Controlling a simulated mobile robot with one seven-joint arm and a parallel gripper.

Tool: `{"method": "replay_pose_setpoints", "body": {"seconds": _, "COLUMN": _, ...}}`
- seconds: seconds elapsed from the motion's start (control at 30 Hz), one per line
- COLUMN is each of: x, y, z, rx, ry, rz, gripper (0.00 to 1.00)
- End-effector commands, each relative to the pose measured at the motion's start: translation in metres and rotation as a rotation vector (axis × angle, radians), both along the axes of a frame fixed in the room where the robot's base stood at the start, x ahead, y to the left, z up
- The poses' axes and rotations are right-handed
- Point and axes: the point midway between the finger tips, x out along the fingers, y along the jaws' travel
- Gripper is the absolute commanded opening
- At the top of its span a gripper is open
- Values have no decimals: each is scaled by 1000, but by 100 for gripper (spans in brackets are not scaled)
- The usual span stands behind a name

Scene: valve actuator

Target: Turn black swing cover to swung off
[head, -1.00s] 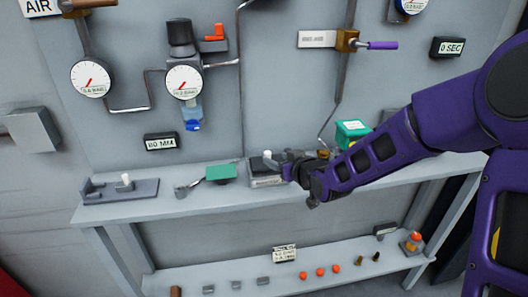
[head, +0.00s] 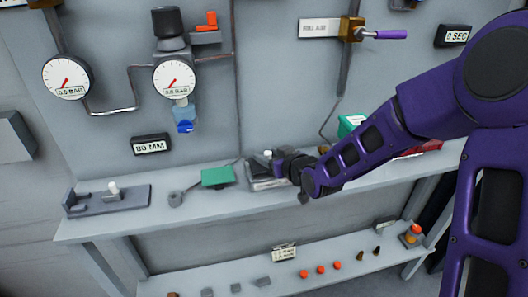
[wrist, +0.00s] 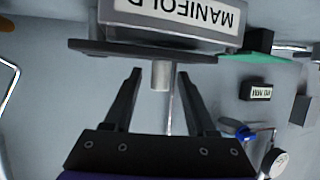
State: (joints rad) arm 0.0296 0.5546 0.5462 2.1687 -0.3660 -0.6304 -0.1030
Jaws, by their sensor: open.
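In the wrist view, which is upside down, a flat black plate (wrist: 95,46), seemingly the swing cover, lies along the top of a grey box labelled MANIFOLD (wrist: 175,15). A short light grey post (wrist: 160,75) stands out from the plate. My gripper (wrist: 158,76) is open, with one finger on each side of the post and gaps on both sides. In the head view, my gripper (head: 270,160) is above the grey box (head: 268,184) on the bench, and the arm hides much of the plate.
A green plate (head: 217,177) on a grey stand is left of the box. A fixture with a white knob (head: 113,189) is at the bench's left end. Gauges (head: 174,78) and pipes hang on the back panel. A lower shelf (head: 330,284) holds several small parts.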

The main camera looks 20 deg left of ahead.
Motion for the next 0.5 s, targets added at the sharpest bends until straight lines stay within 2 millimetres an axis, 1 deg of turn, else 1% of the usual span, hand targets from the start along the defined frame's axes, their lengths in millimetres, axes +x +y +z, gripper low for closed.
{"method": "replay_pose_setpoints", "body": {"seconds": 0.5, "x": -1, "y": -1, "z": -3, "rx": -1, "ry": 1, "rz": 0, "gripper": 57}}
